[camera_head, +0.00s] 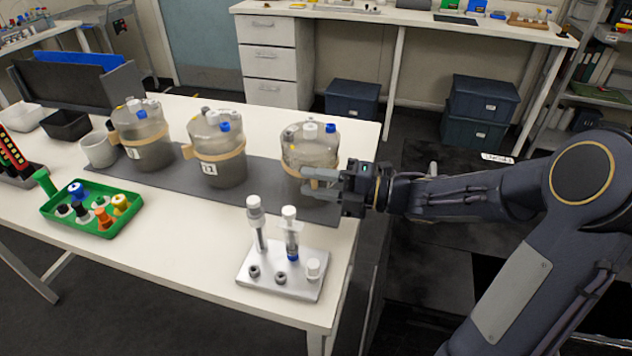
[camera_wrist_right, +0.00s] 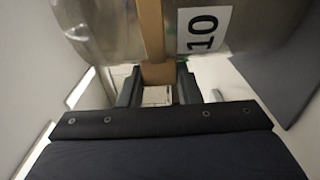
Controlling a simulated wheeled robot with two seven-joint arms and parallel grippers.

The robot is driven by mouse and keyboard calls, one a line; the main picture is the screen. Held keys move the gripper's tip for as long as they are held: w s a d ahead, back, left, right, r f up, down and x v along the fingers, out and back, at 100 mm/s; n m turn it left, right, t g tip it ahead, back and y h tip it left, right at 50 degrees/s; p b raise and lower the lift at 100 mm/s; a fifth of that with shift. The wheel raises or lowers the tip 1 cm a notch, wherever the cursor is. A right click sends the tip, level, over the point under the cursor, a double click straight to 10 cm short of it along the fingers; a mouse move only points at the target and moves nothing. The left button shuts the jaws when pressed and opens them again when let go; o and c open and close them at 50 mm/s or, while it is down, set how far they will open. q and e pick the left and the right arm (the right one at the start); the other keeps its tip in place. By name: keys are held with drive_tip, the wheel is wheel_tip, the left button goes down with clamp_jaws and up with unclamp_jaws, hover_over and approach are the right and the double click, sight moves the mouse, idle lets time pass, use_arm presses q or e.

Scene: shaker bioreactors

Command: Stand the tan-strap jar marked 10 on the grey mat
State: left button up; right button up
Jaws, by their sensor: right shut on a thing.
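The jar marked 10 (camera_head: 308,150) is a cloudy clear vessel with a tan strap and white and blue caps. It is upright at the right end of the grey mat (camera_head: 262,178); I cannot tell whether its base touches the mat. My right gripper (camera_head: 322,183) reaches in from the right and is shut on the jar's tan strap. In the right wrist view the jar (camera_wrist_right: 105,28) fills the top, with its 10 label showing and the strap between the fingers (camera_wrist_right: 158,88). My left gripper is not in view.
A jar marked 11 (camera_head: 217,150) and another strapped jar (camera_head: 142,137) stand further left on the mat. A metal rack with white-capped tubes (camera_head: 283,275) stands in front. A green tray of caps (camera_head: 90,216) and a white cup (camera_head: 99,149) are at left.

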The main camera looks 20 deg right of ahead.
drive_tip(key=o, duration=1.1)
drive_tip(key=shift+c, duration=0.2)
drive_tip(key=shift+r, duration=0.1)
drive_tip(key=v, duration=1.2)
